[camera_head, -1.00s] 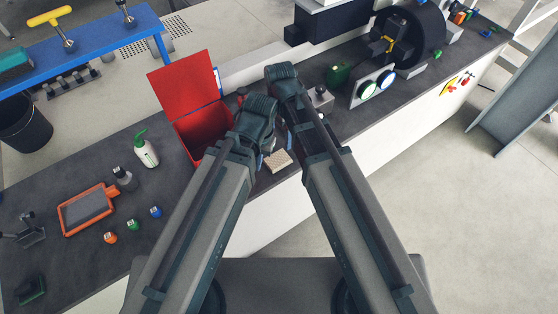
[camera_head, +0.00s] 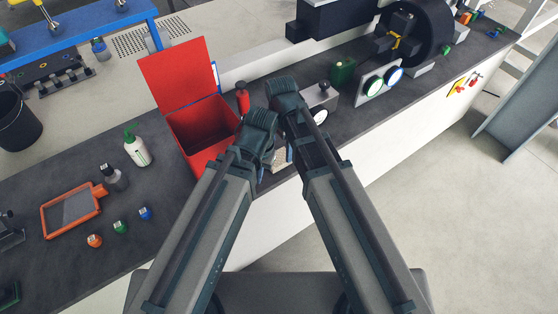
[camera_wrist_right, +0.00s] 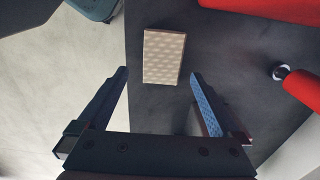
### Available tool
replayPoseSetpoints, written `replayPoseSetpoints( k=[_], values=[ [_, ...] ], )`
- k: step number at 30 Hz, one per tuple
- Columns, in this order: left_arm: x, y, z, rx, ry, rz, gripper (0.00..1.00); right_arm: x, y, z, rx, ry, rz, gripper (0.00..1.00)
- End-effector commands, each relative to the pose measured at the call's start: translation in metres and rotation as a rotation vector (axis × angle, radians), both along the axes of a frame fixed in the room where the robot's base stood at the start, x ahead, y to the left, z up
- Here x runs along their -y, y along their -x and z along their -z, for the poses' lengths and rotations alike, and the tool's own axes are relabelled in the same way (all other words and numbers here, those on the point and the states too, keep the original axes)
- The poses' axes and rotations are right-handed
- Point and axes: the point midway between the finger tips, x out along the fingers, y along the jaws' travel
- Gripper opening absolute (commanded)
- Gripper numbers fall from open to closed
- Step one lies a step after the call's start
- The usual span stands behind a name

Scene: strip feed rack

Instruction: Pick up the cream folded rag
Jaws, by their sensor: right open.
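The cream folded rag (camera_wrist_right: 164,56) lies flat on the dark bench top near its front edge, a textured rectangular pad. In the head view only a small part of the rag (camera_head: 279,158) shows between my two forearms. My right gripper (camera_wrist_right: 160,76) is open and empty above the bench. The rag's near end lies roughly between its fingertips in the wrist view, and most of it is beyond them. I cannot tell the height gap. My left arm (camera_head: 215,215) reaches in beside the rag; its jaws are mostly hidden under its wrist.
An open red bin (camera_head: 205,128) stands behind and left of the rag, with a red bottle (camera_head: 243,100) beside it. A gauge box (camera_head: 320,100) stands to the right.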

Motion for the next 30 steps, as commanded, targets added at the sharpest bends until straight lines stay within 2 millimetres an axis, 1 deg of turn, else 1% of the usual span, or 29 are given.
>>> replayPoseSetpoints(
  k=[12, 15, 22, 26, 27, 29, 30],
  values=[
    [0.000, 0.000, 0.048, 0.000, 0.000, 0.000, 0.00, -0.004, -0.002, 0.048, 0.000, 0.000, 0.000, 1.00],
    [0.000, 0.000, 0.052, 0.000, 0.000, 0.000, 0.00, -0.004, -0.002, 0.052, 0.000, 0.000, 0.000, 1.00],
    [0.000, 0.000, 0.050, 0.000, 0.000, 0.000, 0.00, -0.004, -0.002, 0.050, 0.000, 0.000, 0.000, 1.00],
    [0.000, 0.000, 0.050, 0.000, 0.000, 0.000, 0.00, -0.004, -0.002, 0.050, 0.000, 0.000, 0.000, 0.77],
    [0.000, 0.000, 0.050, 0.000, 0.000, 0.000, 0.00, -0.004, -0.002, 0.050, 0.000, 0.000, 0.000, 0.69],
    [0.000, 0.000, 0.050, 0.000, 0.000, 0.000, 0.00, -0.004, -0.002, 0.050, 0.000, 0.000, 0.000, 0.59],
    [0.000, 0.000, 0.050, 0.000, 0.000, 0.000, 0.00, -0.004, -0.002, 0.050, 0.000, 0.000, 0.000, 0.51]
  ],
)
